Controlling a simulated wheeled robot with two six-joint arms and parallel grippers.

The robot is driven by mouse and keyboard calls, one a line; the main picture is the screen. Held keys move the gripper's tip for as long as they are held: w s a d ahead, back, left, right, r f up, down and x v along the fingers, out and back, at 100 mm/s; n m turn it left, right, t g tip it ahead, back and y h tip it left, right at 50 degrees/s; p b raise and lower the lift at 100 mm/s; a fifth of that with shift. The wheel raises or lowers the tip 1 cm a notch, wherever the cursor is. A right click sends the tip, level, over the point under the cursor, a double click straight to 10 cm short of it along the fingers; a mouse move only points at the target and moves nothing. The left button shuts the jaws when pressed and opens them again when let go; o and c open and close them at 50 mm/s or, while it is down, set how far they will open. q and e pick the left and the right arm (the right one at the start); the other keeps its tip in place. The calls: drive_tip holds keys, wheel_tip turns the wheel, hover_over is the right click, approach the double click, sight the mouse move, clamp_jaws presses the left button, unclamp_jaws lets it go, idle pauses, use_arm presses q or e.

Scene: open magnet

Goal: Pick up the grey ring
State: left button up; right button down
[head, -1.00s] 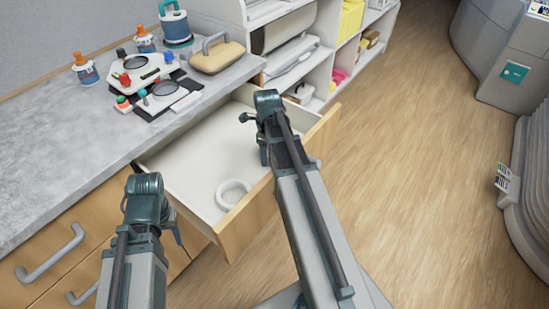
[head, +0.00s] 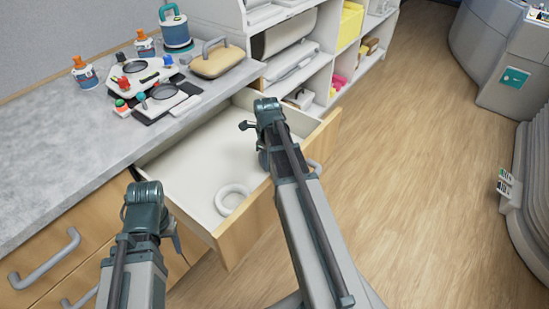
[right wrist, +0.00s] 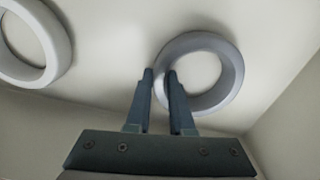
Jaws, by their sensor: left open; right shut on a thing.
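The grey ring (right wrist: 228,75) lies on the pale drawer floor in the right wrist view. My right gripper (right wrist: 160,75) is shut on the left side of its band, with one finger outside and one inside the hole. In the head view my right arm hides the grey ring and the right fingertips. A white ring (head: 232,199) lies apart from it in the open drawer (head: 190,170); it also shows at the upper left of the right wrist view (right wrist: 62,45). My left gripper (head: 174,236) is open and mostly hidden behind its arm, left of the drawer.
The drawer's walls stand around the rings, with its wooden front (head: 245,232) nearest the open floor. The grey counter (head: 60,150) holds bottles, magnifier-like devices and a tan case (head: 217,60). White shelves (head: 300,65) stand behind. Wooden floor (head: 400,200) at the right is clear.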

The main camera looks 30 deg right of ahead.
wheel_tip(320, 180, up, 10)
drive_tip(key=p, duration=1)
